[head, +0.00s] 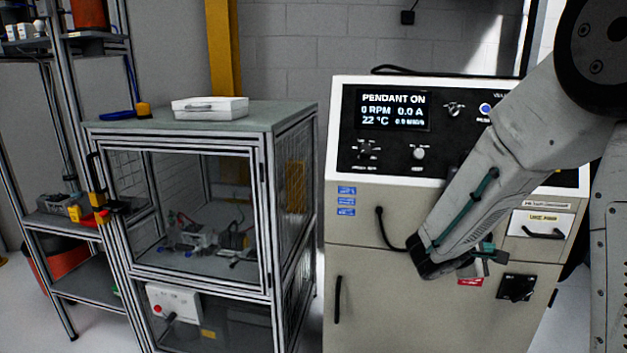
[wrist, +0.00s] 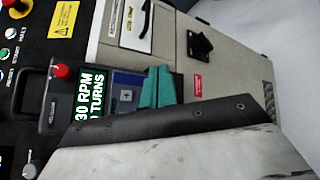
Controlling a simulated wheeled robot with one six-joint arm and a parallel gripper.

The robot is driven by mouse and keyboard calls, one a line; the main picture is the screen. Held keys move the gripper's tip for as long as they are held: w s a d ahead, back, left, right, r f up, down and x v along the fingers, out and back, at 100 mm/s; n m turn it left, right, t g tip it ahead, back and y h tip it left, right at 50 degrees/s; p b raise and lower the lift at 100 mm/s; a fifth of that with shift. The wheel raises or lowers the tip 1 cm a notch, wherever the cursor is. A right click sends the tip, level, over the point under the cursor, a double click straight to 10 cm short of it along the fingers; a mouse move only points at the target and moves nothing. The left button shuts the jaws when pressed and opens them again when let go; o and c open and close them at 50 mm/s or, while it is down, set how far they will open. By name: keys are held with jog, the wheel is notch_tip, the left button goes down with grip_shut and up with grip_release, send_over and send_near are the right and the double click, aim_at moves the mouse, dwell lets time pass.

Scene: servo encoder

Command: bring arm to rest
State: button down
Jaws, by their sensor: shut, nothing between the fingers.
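My arm reaches in from the right in the head view, in front of the beige control cabinet (head: 375,280). My gripper (head: 490,252) is mostly hidden behind my own wrist there; only a little teal shows. In the wrist view the teal fingers of my gripper (wrist: 158,86) are together and hold nothing. They appear over the cabinet front, near a small box with a green-lettered screen (wrist: 90,97) reading "30 RPM". I cannot tell whether they touch anything.
The cabinet's display (head: 393,110) reads "PENDANT ON", 0 RPM, 0.0 A. A dark rotary switch (head: 516,288) and a black handle (head: 337,299) are on its front. A framed glass enclosure (head: 200,215) stands left, with a white case (head: 209,108) on top. Shelving stands farther left.

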jog(key=s+a+r+m+g+y, duration=0.1)
jog(key=s+m+g+y, duration=0.2)
jog(key=s, duration=0.5)
jog(key=s+a+m+g+y, duration=0.15)
jog(key=s+m+g, duration=0.3)
jog(key=s, duration=0.45)
jog(key=s+a+r+m+t+y, duration=0.1)
jog(key=s+a+r+m+y, duration=0.1)
jog(key=s+a, duration=0.4)
jog(key=s+a+r+m+t+y, duration=0.2)
jog(key=s+a+r+y, duration=0.2)
jog(key=s+a+y, duration=0.3)
jog(key=shift+a+r, duration=0.35)
jog(key=shift+a, duration=0.75)
